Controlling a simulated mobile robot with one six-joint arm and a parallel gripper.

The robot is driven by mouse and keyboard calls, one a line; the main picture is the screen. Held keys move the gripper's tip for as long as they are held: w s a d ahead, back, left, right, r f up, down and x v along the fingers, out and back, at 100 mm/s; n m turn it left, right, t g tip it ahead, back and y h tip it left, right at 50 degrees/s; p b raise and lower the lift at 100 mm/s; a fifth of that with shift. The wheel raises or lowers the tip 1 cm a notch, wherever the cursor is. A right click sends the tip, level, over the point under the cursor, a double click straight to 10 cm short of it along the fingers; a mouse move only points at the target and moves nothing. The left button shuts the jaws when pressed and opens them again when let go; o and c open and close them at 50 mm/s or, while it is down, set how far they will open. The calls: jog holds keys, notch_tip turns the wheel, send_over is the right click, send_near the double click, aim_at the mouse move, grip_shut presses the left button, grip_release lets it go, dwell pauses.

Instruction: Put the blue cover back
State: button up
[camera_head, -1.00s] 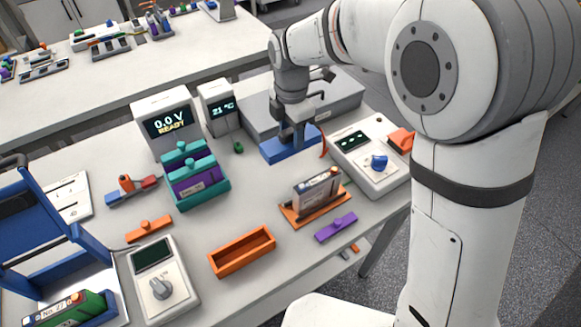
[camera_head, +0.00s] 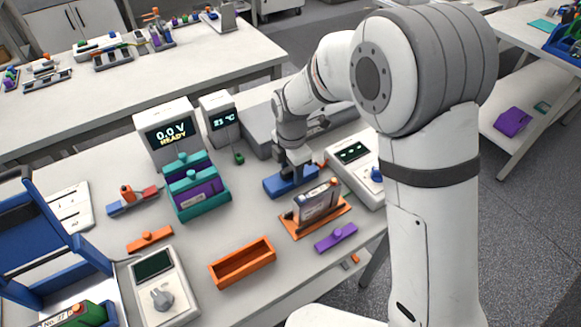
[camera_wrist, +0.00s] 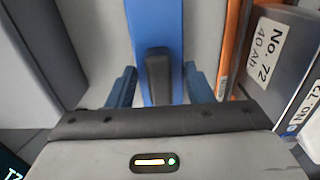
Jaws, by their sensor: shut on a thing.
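The blue cover (camera_head: 283,187) is a flat bar with a dark raised handle (camera_wrist: 157,75) in the wrist view. My gripper (camera_head: 292,172) is shut on it from above. Its fingers show on both sides of the handle in the wrist view (camera_wrist: 158,90). The cover is behind the grey cell marked No. 72 (camera_head: 318,201), which stands upright in an orange holder (camera_head: 330,225). In the wrist view that cell (camera_wrist: 280,55) is close on the right. I cannot tell how high the cover is above the table.
An orange tray (camera_head: 243,262) and a purple cover (camera_head: 336,237) lie in front. A dial box (camera_head: 160,285) is at front left. A grey box (camera_head: 258,135) is behind my gripper.

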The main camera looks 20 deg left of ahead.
jog(key=o, duration=1.1)
jog(key=shift+f, duration=0.1)
jog(key=shift+c, duration=0.2)
notch_tip(320, 180, up, 12)
jog(key=d+r+m, duration=0.4)
jog(key=d+m, duration=0.2)
jog(key=d, duration=0.4)
jog(key=s+d+m+t, duration=0.1)
jog(key=s+d+m, duration=0.6)
jog(key=d+m, duration=0.4)
jog(key=s+d+m+t, duration=0.2)
jog(key=s+d+m, duration=0.6)
jog(key=d+m, duration=0.2)
jog(key=shift+d+f+m, duration=0.2)
jog(key=shift+d+m, duration=0.15)
jog(key=shift+m, duration=0.15)
